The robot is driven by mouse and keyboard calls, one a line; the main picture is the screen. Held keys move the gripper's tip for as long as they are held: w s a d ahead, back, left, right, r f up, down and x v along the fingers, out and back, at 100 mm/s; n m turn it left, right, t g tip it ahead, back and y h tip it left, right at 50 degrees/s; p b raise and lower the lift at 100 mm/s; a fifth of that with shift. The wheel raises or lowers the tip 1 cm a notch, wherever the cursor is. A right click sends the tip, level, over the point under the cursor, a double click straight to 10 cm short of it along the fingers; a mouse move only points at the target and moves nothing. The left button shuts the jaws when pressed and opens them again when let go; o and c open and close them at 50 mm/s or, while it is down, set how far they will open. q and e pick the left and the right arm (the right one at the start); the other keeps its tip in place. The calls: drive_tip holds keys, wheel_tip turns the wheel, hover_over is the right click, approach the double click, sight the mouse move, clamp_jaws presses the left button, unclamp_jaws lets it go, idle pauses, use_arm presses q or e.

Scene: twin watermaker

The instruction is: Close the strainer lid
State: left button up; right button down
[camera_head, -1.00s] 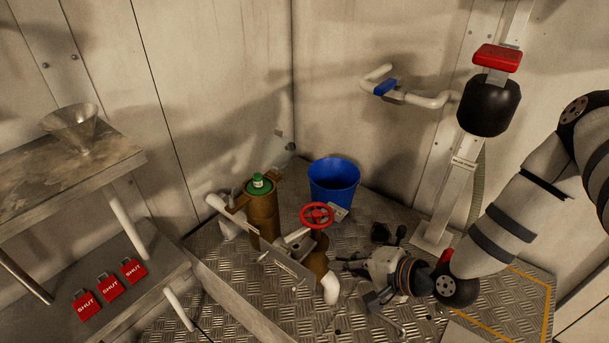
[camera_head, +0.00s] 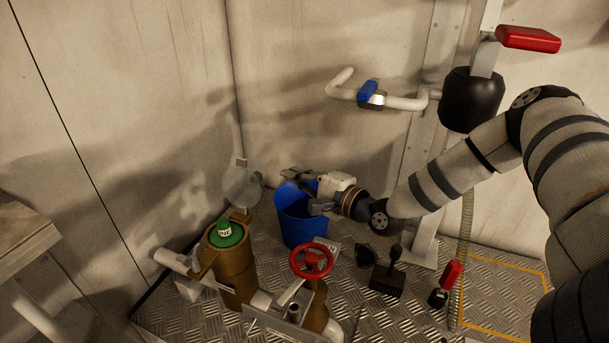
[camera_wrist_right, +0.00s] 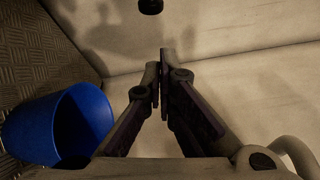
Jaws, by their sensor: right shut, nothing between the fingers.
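The strainer is a bronze cylinder (camera_head: 236,278) standing on the floor, with its top open and a green piece (camera_head: 225,236) in its mouth. The strainer lid, a grey disc (camera_head: 238,187), stands raised behind the strainer at its hinge. My right gripper (camera_head: 289,176) is shut and empty, above the blue bucket and to the right of the lid, apart from it. In the right wrist view the fingertips (camera_wrist_right: 161,65) are together with nothing between them. The strainer does not show there. My left gripper is not in view.
The blue bucket (camera_head: 297,222) stands right of the strainer and also shows in the wrist view (camera_wrist_right: 60,125). A red handwheel valve (camera_head: 311,261) stands in front. A wall pipe with a blue handle (camera_head: 368,92) is above. A grey bench (camera_head: 22,235) is at the left.

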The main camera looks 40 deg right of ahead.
sight(250, 178)
drive_tip(key=a, duration=0.1)
drive_tip(key=w+a, duration=0.1)
drive_tip(key=a+r, duration=0.1)
drive_tip(key=shift+w+a, duration=0.15)
drive_tip(key=shift+a, duration=0.25)
drive_tip(key=shift+w, duration=0.1)
